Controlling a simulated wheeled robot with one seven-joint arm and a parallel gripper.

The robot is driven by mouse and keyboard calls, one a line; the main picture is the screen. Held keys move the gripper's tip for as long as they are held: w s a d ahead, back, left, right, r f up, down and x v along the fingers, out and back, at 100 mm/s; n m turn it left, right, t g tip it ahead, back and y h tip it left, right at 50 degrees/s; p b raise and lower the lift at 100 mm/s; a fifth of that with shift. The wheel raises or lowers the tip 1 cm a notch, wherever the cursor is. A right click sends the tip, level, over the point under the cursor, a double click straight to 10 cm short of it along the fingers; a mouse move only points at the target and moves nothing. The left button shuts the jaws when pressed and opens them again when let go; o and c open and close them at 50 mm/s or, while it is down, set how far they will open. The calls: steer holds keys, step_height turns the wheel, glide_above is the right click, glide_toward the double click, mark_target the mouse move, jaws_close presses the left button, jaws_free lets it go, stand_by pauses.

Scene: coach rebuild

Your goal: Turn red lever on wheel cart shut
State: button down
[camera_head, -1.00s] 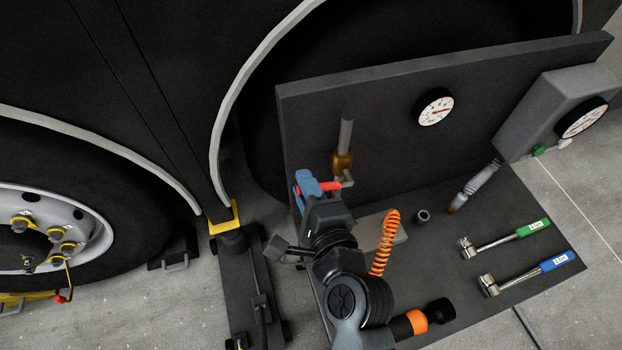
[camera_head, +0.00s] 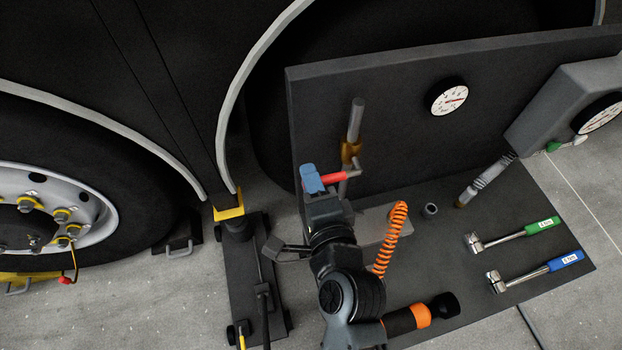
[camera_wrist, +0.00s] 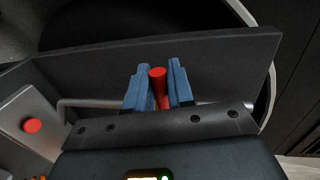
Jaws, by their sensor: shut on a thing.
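The red lever (camera_head: 337,177) sticks out sideways below the brass fitting (camera_head: 350,151) of an upright grey pipe, in front of the dark upright panel (camera_head: 400,145). My gripper (camera_head: 312,178) has blue fingers and is shut on the lever's left part. In the wrist view the lever's red end (camera_wrist: 158,76) shows between the two blue fingers (camera_wrist: 158,92). The fingers hide part of the lever in the head view. The inside of the fitting is hidden.
A round gauge (camera_head: 449,97) sits on the panel. A grey box with a gauge (camera_head: 570,105) stands at the right. Two torque wrenches, green-handled (camera_head: 515,234) and blue-handled (camera_head: 535,272), lie on the dark base. A large wheel (camera_head: 50,215) and yellow-topped jack (camera_head: 230,212) are left.

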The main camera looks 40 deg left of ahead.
steer(key=c, duration=1.1)
jaws_free()
steer(key=shift+c, duration=0.2)
steer(key=shift+d, duration=0.1)
steer(key=b+v, duration=0.1)
steer(key=v, duration=0.6)
steer(key=shift+s+d, duration=0.15)
steer(key=shift+d, duration=0.1)
